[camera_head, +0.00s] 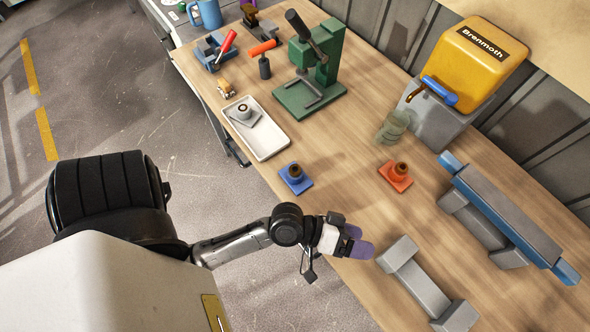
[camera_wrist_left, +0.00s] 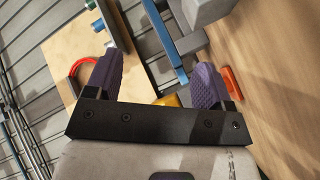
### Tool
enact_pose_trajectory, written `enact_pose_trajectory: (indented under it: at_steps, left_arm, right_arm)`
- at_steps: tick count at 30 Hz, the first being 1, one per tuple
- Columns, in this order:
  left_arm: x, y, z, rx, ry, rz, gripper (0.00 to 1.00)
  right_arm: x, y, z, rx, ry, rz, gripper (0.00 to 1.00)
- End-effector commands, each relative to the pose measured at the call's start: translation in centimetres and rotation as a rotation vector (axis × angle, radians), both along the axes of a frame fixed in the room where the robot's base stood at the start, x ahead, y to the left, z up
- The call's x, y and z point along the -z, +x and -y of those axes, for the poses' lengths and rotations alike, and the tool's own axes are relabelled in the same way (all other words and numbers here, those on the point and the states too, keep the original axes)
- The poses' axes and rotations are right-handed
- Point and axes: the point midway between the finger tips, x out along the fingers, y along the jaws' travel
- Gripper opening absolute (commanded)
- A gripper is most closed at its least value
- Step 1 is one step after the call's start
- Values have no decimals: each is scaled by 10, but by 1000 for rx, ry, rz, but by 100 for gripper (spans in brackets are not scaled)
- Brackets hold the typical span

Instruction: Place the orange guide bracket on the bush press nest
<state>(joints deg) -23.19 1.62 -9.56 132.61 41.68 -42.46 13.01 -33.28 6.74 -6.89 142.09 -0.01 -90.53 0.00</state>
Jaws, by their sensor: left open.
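The orange guide bracket (camera_head: 396,176) lies on the wooden bench, a flat base with a raised brown-topped boss. An orange piece beside the right fingertip in the left wrist view (camera_wrist_left: 231,82) looks like it, partly hidden. The green bush press (camera_head: 325,52) stands farther back, with a grey forked nest (camera_head: 306,94) low on its front; the nest looks empty. My left gripper (camera_head: 358,241) is over the front edge of the bench, nearer me than the orange bracket and apart from it. Its purple fingers are spread in the wrist view (camera_wrist_left: 156,78), with nothing between them.
A similar blue bracket (camera_head: 296,181) lies left of the orange one. A white tray (camera_head: 270,144) holds a grey part. Bench between the brackets is clear.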

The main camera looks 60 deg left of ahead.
Motion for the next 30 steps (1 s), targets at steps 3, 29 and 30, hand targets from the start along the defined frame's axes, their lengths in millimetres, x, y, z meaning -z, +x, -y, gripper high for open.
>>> enact_pose_trajectory:
  at_steps: [3, 29, 30]
  left_arm:
    - [45, -38, -22, 100, 379, -134, 75]
    - [98, -135, -123, 239, 1080, -578, 80]
    - [98, -135, -123, 239, 1080, -578, 80]
  right_arm:
    - [0, 0, 1, -2, -4, 1, 76]
    - [0, 0, 0, 1, 0, 1, 76]
    - [0, 0, 0, 1, 1, 1, 76]
